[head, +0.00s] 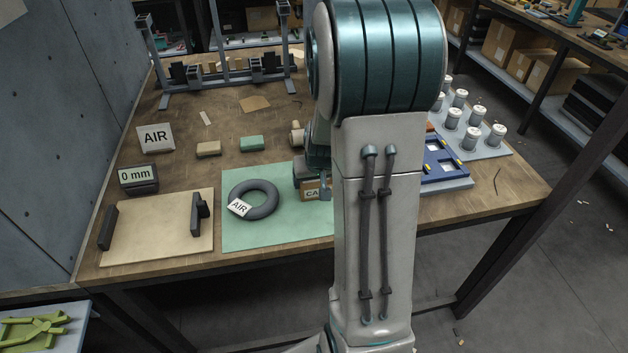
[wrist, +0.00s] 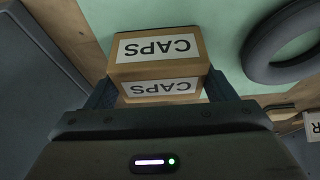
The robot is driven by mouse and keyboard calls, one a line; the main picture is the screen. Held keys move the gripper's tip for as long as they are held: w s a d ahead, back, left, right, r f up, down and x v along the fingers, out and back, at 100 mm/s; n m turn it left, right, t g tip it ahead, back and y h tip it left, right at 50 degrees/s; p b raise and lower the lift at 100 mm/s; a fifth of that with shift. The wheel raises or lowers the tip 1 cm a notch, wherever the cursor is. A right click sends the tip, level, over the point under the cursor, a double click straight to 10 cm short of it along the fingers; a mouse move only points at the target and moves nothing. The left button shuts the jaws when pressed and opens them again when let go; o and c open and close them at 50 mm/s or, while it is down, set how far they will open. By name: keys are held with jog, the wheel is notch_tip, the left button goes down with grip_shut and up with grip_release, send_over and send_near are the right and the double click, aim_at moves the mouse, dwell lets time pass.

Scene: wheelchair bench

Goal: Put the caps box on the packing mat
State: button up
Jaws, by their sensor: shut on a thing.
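The caps box (head: 311,193) is a small brown carton with white CAPS labels. In the wrist view the caps box (wrist: 158,62) sits between the two fingers of my gripper (wrist: 158,92), which is shut on it. In the head view my gripper (head: 312,172) is over the right part of the green packing mat (head: 270,159), partly hidden by my arm. The mat also shows behind the box in the wrist view (wrist: 225,30). I cannot tell whether the box touches the mat or is held just above it.
A dark ring (head: 262,207) with an AIR tag lies on the mat's left part. A beige board (head: 150,235) with dark uprights lies left of the mat. A blue tray (head: 440,160) and white-topped cylinders (head: 474,138) are at the right. Small blocks (head: 251,143) lie behind the mat.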

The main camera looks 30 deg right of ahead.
jog(key=shift+f, duration=0.15)
jog(key=o, duration=1.1)
jog(key=shift+s+r, duration=0.1)
jog(key=shift+r, duration=0.5)
jog(key=v, duration=1.1)
jog(key=s+a+r+n, duration=0.1)
jog(key=s+a, duration=0.3)
jog(key=s+a+n+g, duration=0.1)
jog(key=s+a, duration=0.4)
jog(key=s+a+r+n+y, duration=0.1)
jog(key=s+a, duration=0.4)
jog(key=shift+s+r+g+p, duration=0.2)
jog(key=shift+r+g+p, duration=0.1)
jog(key=shift+r+p, duration=0.1)
